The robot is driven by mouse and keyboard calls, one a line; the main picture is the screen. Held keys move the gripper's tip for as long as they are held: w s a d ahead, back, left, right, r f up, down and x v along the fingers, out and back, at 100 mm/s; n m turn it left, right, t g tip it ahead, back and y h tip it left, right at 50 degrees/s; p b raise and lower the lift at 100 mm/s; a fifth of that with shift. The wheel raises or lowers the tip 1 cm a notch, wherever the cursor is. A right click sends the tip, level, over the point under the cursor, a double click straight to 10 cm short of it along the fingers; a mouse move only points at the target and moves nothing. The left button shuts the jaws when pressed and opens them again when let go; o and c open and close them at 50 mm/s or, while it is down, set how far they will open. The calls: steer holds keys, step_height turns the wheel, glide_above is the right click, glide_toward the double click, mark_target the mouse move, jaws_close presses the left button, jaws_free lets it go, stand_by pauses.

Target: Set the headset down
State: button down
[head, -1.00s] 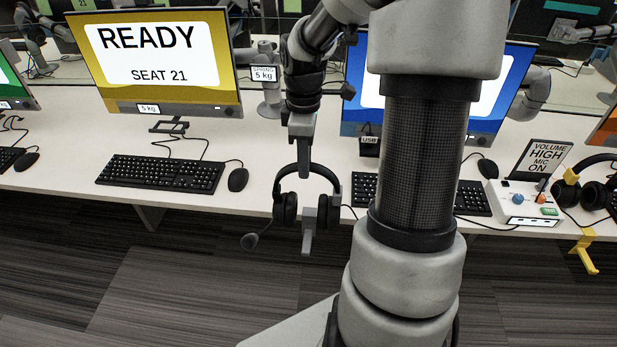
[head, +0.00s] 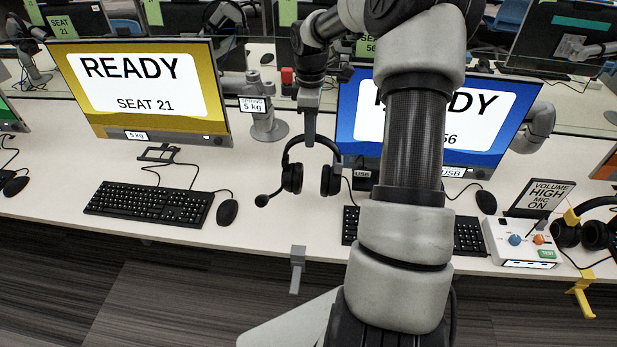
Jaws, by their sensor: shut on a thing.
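A black headset (head: 330,180) with a mic boom pointing to the lower left is over the white desk (head: 268,215), between the two seats. My gripper (head: 310,140) is shut on the top of its headband, and the earcups hang below. A cable runs from the headset to the right toward the blue monitor. I cannot tell whether the earcups touch the desk. A grey hook (head: 297,262) at the desk's front edge is empty.
A yellow-screen monitor (head: 140,90), a keyboard (head: 150,203) and a mouse (head: 227,211) stand left. A blue-screen monitor (head: 485,105) and a keyboard (head: 350,225) are partly behind my arm. A control box (head: 522,243) and another headset (head: 567,235) are right.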

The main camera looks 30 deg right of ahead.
step_height(320, 180, down, 7)
stand_by(0.4)
steer(key=shift+f, duration=0.1)
steer(key=shift+f, duration=0.15)
steer(key=c, duration=1.5)
jaws_free()
steer(key=shift+o, duration=0.2)
step_height(320, 180, up, 12)
steer(key=shift+r, duration=0.2)
